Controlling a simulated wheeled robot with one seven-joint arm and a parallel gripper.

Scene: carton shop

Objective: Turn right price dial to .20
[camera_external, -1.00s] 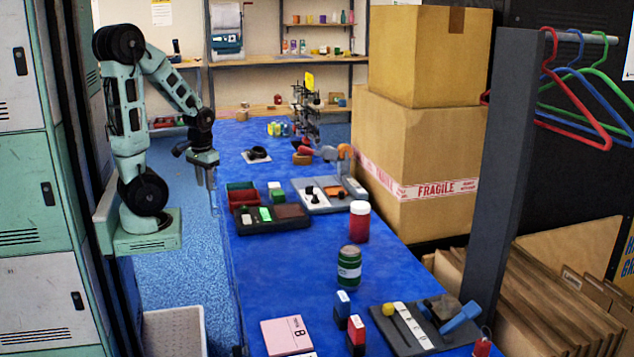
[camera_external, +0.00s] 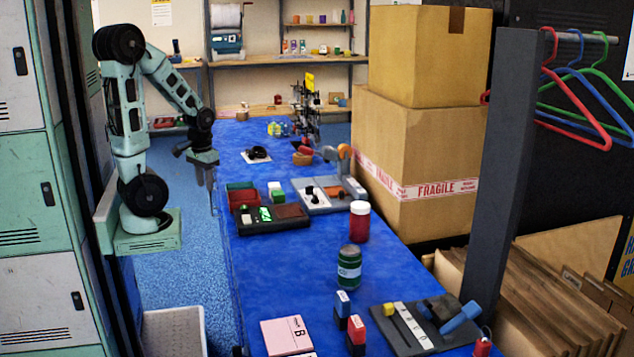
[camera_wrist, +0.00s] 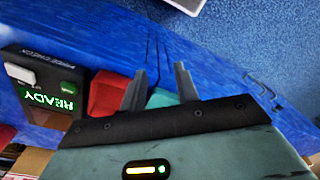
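My gripper (camera_external: 211,183) hangs beside the left edge of the blue table in the external view. No price dial can be clearly made out. A dark device (camera_external: 290,213) with a small green display stands on the table right of my gripper. In the wrist view the same device (camera_wrist: 18,75) has a lit READY display (camera_wrist: 45,98), appearing upside down, and a white key. A grey panel (camera_external: 322,205) behind it carries small black and orange parts; no numbers are readable.
Red (camera_external: 242,199) and green (camera_external: 240,186) blocks or bins sit by the device. A red jar (camera_external: 359,222) and green can (camera_external: 349,268) stand nearer the camera. Large cartons (camera_external: 425,140) border the right side. The table between the can and left edge is clear.

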